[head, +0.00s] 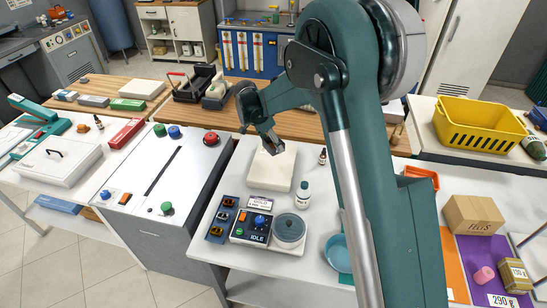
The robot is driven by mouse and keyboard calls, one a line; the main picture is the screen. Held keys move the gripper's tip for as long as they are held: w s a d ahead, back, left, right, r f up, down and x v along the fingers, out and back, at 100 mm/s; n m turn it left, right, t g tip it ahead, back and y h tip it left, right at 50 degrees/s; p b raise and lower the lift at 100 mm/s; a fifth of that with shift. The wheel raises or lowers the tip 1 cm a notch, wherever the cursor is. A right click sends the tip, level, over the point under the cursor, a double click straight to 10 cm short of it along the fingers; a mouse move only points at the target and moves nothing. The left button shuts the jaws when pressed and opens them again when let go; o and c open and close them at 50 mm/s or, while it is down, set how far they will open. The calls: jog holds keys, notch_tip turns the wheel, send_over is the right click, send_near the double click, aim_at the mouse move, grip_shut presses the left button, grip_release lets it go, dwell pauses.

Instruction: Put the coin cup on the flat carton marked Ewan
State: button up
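My gripper (270,148) hangs over the white worktop in the head view, just above a white flat block (270,167). Its fingers are small and dark, and I cannot tell whether they are open or shut. No label reading Ewan is legible in this view, so I cannot tell which thing is the flat carton. The coin cup is not certain either. A small pink cup-like thing (484,274) lies on a purple area at the right, and a blue round dish (338,251) sits by my arm.
A control box (251,228) with a grey round pan (289,229) stands below the white block, beside a white bottle (303,193). A cardboard box (473,217) and a yellow crate (478,124) stand at right. My arm hides part of the worktop.

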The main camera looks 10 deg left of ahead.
aim_at(273, 147)
jog(key=shift+f, duration=1.95)
jog(key=shift+f, duration=1.85)
jog(key=shift+f+b, duration=0.2)
jog(key=shift+b, duration=0.2)
jog(key=o, duration=0.9)
jog(key=shift+r, duration=0.15)
jog(key=p+v, duration=0.1)
jog(key=v, duration=1.1)
